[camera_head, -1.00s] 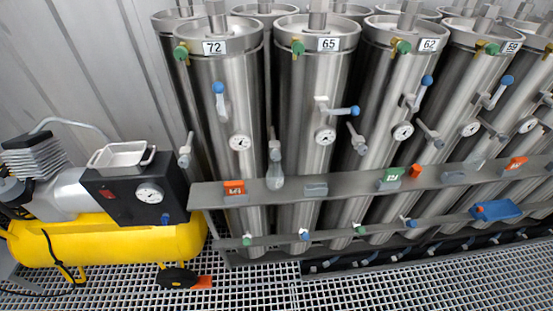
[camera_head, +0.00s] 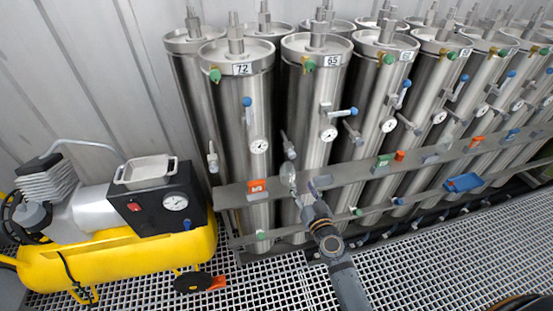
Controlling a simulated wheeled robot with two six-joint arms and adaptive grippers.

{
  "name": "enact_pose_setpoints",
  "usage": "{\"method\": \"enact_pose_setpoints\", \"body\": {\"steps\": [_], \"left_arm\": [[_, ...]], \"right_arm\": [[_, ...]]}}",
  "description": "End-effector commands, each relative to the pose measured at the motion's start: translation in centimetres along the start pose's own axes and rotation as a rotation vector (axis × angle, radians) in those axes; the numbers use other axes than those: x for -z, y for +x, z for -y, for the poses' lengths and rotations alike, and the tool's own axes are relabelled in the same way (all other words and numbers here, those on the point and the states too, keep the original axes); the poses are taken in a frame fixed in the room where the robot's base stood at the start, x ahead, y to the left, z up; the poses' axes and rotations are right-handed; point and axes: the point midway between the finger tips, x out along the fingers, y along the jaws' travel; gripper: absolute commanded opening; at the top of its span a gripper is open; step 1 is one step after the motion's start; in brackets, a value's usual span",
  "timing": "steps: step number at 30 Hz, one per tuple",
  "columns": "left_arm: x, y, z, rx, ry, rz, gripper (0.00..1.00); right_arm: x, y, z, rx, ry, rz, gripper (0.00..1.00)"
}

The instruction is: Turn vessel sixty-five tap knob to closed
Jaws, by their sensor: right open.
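Vessel sixty-five (camera_head: 308,105) is an upright steel cylinder with a "65" label (camera_head: 333,61) near its top. A green knob (camera_head: 308,66) is beside the label. My right gripper (camera_head: 317,190) is open and empty in front of the vessel's lower part, by the rail. It reaches in from the bottom of the picture, below the dial and lever. It covers the place of this vessel's low knob. My left gripper is not in view.
More vessels stand close on the right. A grey rail (camera_head: 345,176) with coloured tags crosses in front. A yellow compressor (camera_head: 120,255) is at left. The grating floor (camera_head: 440,255) is clear at right.

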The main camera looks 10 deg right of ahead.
Motion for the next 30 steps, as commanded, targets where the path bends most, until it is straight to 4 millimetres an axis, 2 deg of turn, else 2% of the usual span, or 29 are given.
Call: {"method": "enact_pose_setpoints", "body": {"steps": [1, 4, 10, 21, 25, 30], "left_arm": [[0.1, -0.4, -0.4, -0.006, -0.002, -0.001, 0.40], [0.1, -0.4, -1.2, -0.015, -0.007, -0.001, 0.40], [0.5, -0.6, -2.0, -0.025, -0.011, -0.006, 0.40], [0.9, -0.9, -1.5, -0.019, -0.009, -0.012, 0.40], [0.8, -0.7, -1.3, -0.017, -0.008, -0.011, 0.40], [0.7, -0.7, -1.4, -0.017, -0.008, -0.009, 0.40]], "right_arm": [[2.3, 0.0, 0.4, 0.002, 0.008, -0.038, 0.50], [4.1, 0.0, 0.7, 0.004, 0.015, -0.074, 0.50], [4.4, 0.8, 0.8, 0.005, 0.015, -0.078, 0.50], [4.8, 8.1, 0.8, 0.006, 0.016, -0.077, 0.50], [4.8, 9.8, 0.8, 0.005, 0.015, -0.076, 0.50], [4.9, 10.5, 0.8, 0.005, 0.015, -0.075, 0.50]]}}
